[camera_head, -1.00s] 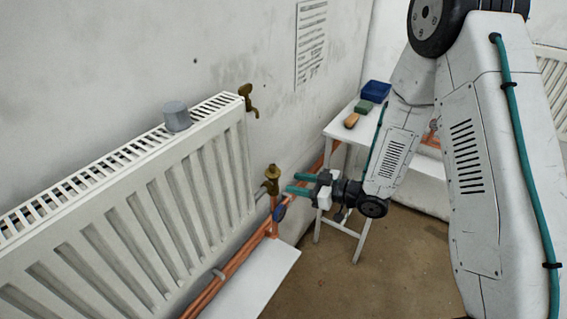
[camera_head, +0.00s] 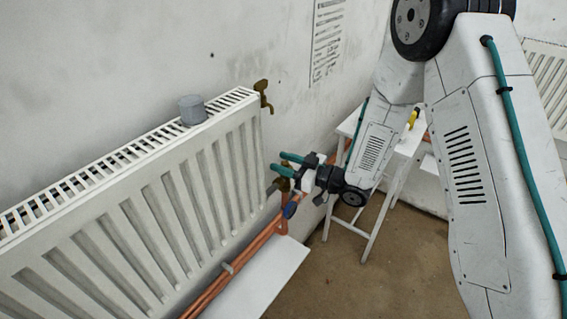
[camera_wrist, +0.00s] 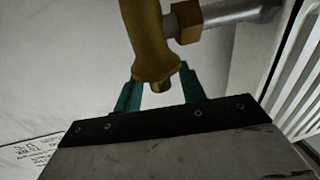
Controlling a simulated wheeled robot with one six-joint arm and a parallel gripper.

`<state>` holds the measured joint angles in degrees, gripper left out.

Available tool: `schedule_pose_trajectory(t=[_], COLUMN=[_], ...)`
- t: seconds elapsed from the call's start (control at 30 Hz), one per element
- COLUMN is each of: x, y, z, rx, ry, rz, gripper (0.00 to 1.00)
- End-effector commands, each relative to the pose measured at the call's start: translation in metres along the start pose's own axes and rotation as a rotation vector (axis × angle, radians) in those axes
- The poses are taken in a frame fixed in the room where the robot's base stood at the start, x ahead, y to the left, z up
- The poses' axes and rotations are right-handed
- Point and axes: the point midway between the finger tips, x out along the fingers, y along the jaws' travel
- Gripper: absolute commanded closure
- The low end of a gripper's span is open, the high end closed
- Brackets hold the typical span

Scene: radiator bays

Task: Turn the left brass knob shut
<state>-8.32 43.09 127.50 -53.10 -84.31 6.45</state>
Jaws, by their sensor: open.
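In the head view, a brass valve (camera_head: 285,183) sits low at the right end of the white radiator (camera_head: 130,222), partly hidden by my gripper. A second brass fitting (camera_head: 263,95) stands at the radiator's top right corner. My gripper (camera_head: 279,162) is open, with its teal fingers pointing left at the lower valve. In the wrist view, a large brass body (camera_wrist: 150,42) hangs down with its narrow end between or just in front of my fingers (camera_wrist: 161,84). Contact cannot be told. A brass nut and grey pipe (camera_wrist: 235,13) run right from it.
Copper pipes (camera_head: 240,258) run below the radiator, above a white ledge (camera_head: 262,277). A grey cylinder (camera_head: 192,110) stands on the radiator. A white table (camera_head: 352,128) stands behind my arm. Open floor (camera_head: 400,245) lies to the right.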

Motion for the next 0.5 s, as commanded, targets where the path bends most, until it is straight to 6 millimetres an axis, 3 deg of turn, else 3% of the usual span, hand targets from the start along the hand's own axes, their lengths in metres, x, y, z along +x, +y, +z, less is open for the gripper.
schedule_pose_trajectory(t=[0.1, 0.27, 0.5], x=[-0.0003, -0.0005, 0.0012], y=[0.0002, 0.0004, -0.0008], z=[0.0000, -0.0001, -0.0004], rx=[0.000, 0.000, -0.001], ry=[0.000, 0.000, 0.000], rz=[0.000, 0.001, 0.006], gripper=[0.60, 1.00, 1.00])
